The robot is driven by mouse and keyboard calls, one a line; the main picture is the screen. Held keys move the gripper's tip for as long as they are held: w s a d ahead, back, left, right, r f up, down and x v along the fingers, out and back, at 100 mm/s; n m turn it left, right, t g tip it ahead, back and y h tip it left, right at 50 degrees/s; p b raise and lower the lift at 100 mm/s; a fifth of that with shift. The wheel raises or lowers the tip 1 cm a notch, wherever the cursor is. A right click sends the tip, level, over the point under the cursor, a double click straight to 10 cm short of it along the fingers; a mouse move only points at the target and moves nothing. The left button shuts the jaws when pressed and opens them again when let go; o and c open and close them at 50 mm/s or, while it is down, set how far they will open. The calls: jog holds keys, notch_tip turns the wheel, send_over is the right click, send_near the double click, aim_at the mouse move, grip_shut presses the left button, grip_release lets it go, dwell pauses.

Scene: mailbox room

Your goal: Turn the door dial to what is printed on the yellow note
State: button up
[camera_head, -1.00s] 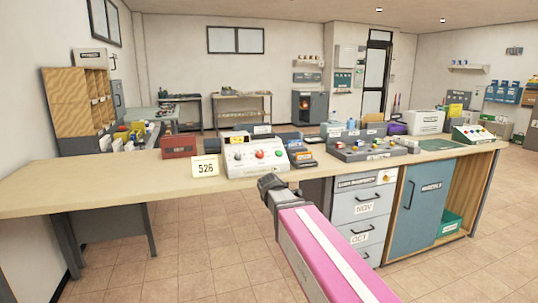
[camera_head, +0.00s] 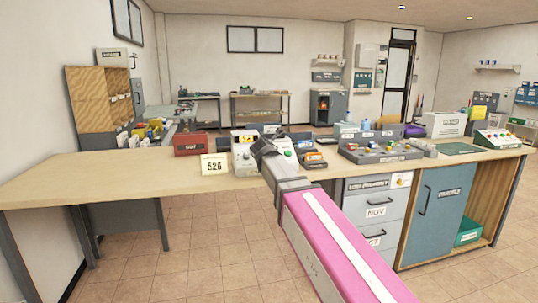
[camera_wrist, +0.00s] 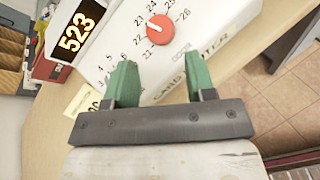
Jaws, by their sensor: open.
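The yellow note (camera_head: 214,164) stands on the counter and reads 526. Right of it is the white device (camera_head: 243,158), largely covered by my gripper (camera_head: 262,147) in the head view. Another number ring is partly hidden behind the left finger.
A red box (camera_head: 190,144) stands behind the note. Small boxes (camera_head: 313,158) sit right of the device, and a grey tray (camera_head: 380,152) with coloured parts lies farther right. The counter (camera_head: 110,172) left of the note is bare.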

jog(key=x, duration=0.7)
jog(key=shift+w, duration=0.15)
jog(key=shift+c, duration=0.3)
jog(key=c, duration=0.6)
